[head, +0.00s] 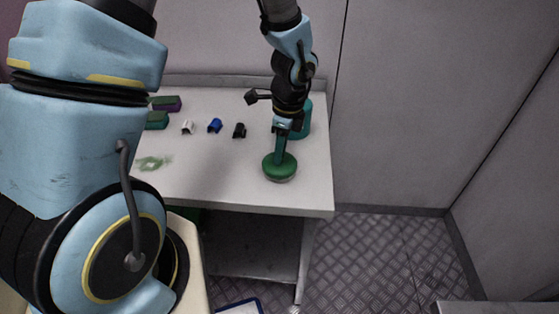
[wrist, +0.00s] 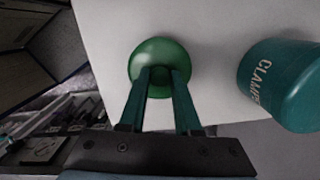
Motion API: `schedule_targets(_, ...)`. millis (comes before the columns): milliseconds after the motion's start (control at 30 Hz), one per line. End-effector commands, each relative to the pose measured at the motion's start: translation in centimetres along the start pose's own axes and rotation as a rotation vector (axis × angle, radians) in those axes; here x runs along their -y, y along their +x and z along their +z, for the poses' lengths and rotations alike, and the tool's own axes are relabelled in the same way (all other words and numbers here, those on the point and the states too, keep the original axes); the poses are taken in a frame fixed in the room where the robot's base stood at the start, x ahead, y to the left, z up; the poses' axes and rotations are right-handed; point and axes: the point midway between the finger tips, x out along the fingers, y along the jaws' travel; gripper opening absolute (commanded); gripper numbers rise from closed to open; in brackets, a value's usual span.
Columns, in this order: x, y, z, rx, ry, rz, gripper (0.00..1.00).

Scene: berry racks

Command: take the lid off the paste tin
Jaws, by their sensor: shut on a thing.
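The paste tin's round green lid (head: 271,169) is near the right front of the white table. It also shows in the wrist view as a green dome (wrist: 147,57). A thin grey band of the tin (head: 284,180) shows under the lid's front edge; the rest of the tin is hidden. My gripper (head: 280,158) points down from above and is shut on the lid, with both fingers (wrist: 164,74) meeting at its middle. I cannot tell whether the lid is seated or slightly raised.
A teal canister marked CLAMPS (wrist: 290,85) stands close by, behind my gripper in the head view (head: 306,118). Small white (head: 188,127), blue (head: 215,125) and black (head: 239,130) clips lie to the left. A green smear (head: 152,163) marks the table's left front.

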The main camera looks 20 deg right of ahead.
Motion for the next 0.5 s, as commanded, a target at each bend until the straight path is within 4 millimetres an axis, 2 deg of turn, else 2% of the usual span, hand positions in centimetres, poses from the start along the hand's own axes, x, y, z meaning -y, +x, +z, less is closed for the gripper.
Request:
schedule_targets(33, -0.01, 0.0, 0.0, 0.0, 0.0, 0.0, 0.14)
schedule_targets(167, -0.01, 0.0, 0.0, 0.0, 0.0, 0.0, 0.0)
schedule_targets(500, 0.0, -0.01, 0.0, 0.0, 0.0, 0.0, 0.0)
